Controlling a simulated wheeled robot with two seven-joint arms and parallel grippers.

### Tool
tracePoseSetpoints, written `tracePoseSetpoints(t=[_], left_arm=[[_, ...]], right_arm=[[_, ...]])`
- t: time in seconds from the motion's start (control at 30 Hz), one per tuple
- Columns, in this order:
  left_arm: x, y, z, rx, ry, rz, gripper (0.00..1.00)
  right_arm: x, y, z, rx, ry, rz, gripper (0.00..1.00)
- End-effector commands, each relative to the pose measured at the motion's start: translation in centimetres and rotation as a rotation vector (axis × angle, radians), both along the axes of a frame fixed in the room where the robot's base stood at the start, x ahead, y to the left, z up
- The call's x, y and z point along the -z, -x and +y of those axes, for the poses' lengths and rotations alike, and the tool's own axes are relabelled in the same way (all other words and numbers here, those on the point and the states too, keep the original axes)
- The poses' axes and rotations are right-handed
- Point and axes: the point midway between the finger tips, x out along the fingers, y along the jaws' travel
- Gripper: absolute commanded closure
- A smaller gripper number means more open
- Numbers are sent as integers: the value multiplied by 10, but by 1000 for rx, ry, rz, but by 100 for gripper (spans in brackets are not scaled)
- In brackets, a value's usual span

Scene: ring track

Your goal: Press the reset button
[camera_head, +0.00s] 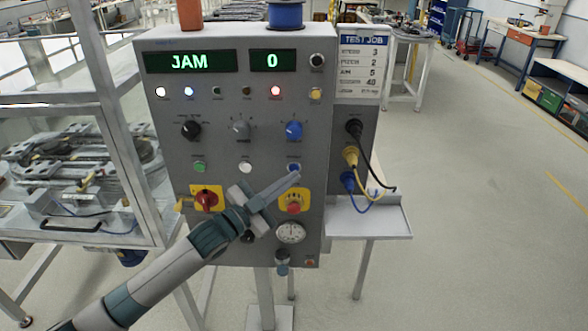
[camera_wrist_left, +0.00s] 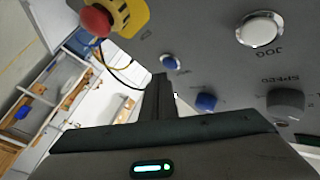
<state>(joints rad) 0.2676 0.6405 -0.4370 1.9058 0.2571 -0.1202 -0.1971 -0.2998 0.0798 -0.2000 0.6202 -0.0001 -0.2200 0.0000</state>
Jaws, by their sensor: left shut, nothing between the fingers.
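The grey control panel (camera_head: 225,130) faces me, with "JAM" and "0" on its displays. A blue push button (camera_head: 293,167) sits at the right of a row with a white button (camera_head: 245,168) and a green button (camera_head: 199,167); its label is too small to read. My left gripper (camera_head: 295,177) is shut and empty, its tip just below the blue button. In the left wrist view the shut fingertips (camera_wrist_left: 163,78) point at the panel close to the blue button (camera_wrist_left: 169,62). I cannot tell whether they touch it. The white button (camera_wrist_left: 260,29) is labelled JOG there.
A red emergency stop (camera_head: 294,204) on a yellow plate lies just below my gripper's tip. A red-and-yellow rotary switch (camera_head: 207,199) is to the left. A blue knob (camera_head: 294,131) is above. Cables plug into the panel's right side over a small shelf (camera_head: 370,222).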

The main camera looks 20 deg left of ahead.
Motion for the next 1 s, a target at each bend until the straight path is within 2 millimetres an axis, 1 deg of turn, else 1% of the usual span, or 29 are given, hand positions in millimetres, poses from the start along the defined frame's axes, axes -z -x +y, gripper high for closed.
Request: tracePoseSetpoints(t=[0.33,1.0], left_arm=[[-1,-8,2,1,0,-1,100],[0,-10,3,0,0,0,100]], right_arm=[[0,0,0,0,0,0,100],[0,0,0,0,0,0,100]])
